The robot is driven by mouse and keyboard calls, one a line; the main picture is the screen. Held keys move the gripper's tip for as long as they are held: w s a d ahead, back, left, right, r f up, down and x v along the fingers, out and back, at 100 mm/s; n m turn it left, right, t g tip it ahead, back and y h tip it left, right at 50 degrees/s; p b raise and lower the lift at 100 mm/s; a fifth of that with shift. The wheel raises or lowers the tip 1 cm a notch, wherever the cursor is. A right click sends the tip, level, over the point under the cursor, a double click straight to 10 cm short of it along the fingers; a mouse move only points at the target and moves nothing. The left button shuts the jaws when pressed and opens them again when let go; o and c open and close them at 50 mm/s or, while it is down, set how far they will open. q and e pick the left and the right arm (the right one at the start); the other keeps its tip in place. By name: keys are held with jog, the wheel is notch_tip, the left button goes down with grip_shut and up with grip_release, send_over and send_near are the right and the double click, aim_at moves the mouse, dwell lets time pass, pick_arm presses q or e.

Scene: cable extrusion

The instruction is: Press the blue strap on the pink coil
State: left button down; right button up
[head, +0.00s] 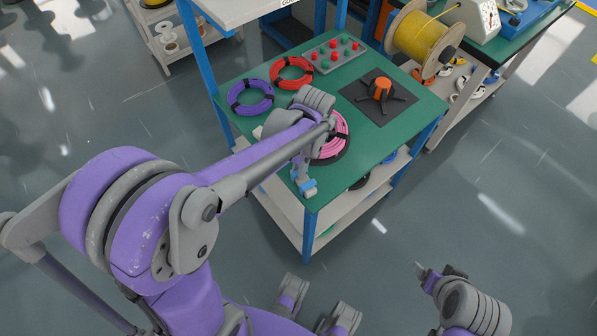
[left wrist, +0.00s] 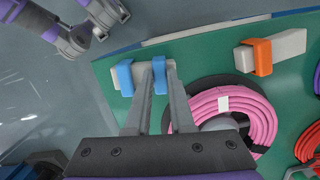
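The pink coil (left wrist: 240,110) lies on the green table in the left wrist view, with a white label on it. In the head view it (head: 338,138) is partly behind my left arm. Blue strap pieces (left wrist: 124,77) sit at a pale block by the table edge; they also show in the head view (head: 307,186). Another blue piece shows beside my right-hand finger, partly hidden. My left gripper (left wrist: 165,65) is over the block, its fingers apart with a narrow gap; I see nothing clearly clamped. My right gripper (head: 437,270) is off the table, lower right; its opening is unclear.
An orange strap (left wrist: 255,57) sits on another pale block. A purple coil (head: 250,97), a red coil (head: 292,72), a grey button panel (head: 338,54) and an orange-topped fixture (head: 381,89) stand farther back. A yellow cable spool (head: 420,40) is at the right.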

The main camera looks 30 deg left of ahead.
pick_arm(q)
notch_tip(320, 180, up, 8)
jog(key=p, duration=0.5)
pick_arm(e)
notch_tip(320, 180, up, 6)
jog(key=w, duration=0.1)
jog(key=shift+w, duration=0.2)
pick_arm(q)
jog(key=shift+a, duration=0.1)
